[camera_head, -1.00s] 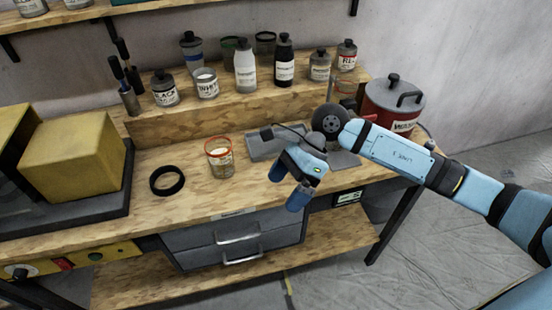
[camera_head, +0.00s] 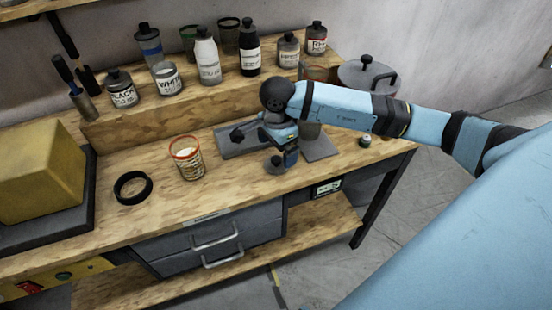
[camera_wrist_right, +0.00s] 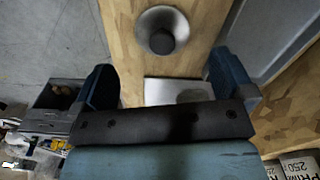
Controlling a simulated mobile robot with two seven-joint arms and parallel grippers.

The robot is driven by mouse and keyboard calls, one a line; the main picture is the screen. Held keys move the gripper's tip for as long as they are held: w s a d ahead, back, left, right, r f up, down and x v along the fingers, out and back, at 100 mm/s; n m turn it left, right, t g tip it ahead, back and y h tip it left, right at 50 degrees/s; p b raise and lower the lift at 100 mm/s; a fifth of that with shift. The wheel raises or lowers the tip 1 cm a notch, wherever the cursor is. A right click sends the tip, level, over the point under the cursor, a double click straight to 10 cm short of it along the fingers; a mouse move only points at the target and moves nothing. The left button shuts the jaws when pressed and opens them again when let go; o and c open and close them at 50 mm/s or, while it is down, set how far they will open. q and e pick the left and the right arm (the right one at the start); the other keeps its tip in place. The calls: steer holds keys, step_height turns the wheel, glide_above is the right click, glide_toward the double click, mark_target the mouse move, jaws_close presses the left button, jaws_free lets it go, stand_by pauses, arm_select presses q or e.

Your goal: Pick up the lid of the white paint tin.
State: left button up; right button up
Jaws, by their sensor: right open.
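The white paint tin (camera_head: 167,80) stands upright on the raised wooden shelf, its top open. A round grey lid with a dark knob (camera_head: 275,165) lies on the bench top, beside the gripper and partly hidden by it in the head view. In the right wrist view the lid (camera_wrist_right: 162,32) shows whole, knob up, on bare wood. My right gripper (camera_head: 286,148) is open and empty, low over the bench. In the wrist view the lid is beyond the two blue fingers (camera_wrist_right: 165,85), between their lines and not touched.
A grey tray (camera_head: 232,147) and a metal plate (camera_head: 321,150) lie near the gripper. A red-rimmed jar (camera_head: 188,160) and black ring (camera_head: 118,190) are to the left. A grey-lidded pot (camera_head: 366,76) stands behind my arm. Several bottles and tins line the shelf.

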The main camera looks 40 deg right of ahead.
mark_target(277, 159)
steer(key=shift+w+f+p, duration=0.15)
steer(key=shift+f+p, duration=0.4)
steer(key=shift+f, duration=2.25)
steer(key=c, duration=1)
